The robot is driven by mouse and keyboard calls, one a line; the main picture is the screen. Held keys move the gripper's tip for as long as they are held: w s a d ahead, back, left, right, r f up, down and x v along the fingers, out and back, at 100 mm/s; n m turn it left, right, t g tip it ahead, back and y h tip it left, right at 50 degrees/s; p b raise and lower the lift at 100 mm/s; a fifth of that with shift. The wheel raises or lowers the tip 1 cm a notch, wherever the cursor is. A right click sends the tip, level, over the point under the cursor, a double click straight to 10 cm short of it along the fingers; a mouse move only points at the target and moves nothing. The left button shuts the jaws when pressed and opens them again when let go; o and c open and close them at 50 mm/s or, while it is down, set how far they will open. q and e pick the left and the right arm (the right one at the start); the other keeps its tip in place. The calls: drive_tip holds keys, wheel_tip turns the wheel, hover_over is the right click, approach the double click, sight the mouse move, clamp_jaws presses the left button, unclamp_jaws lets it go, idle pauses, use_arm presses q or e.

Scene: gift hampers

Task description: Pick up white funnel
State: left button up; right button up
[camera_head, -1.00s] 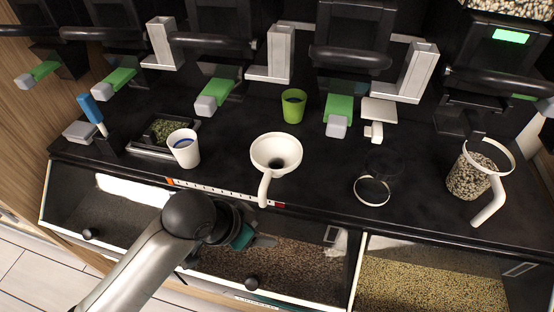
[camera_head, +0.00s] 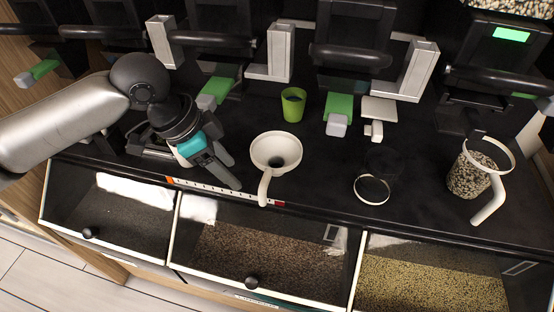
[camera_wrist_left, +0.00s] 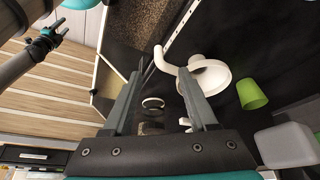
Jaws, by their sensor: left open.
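The white funnel (camera_head: 277,149) stands on the black counter with its bowl facing up. Its handle (camera_head: 264,187) points toward the counter's front edge. My left gripper (camera_head: 232,172) is open and empty, just left of the funnel and apart from it in the head view. My right gripper does not show clearly in the head view.
A green cup (camera_head: 293,105) stands behind the funnel. Bins of grain (camera_head: 262,262) lie below the counter's front edge.

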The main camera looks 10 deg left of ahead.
sight(263, 198)
use_arm(q)
drive_tip(key=b+x, duration=0.1)
drive_tip(key=x, duration=0.3)
drive_tip(key=b+x, duration=0.2)
drive_tip(key=x, duration=0.3)
drive_tip(key=b+x, duration=0.1)
drive_tip(key=x, duration=0.4)
drive_tip(key=shift+s+d+r, duration=0.1)
drive_tip(key=shift+d, duration=0.2)
drive_tip(key=shift+c, duration=0.2)
drive_tip(key=c, duration=0.6)
clamp_jaws()
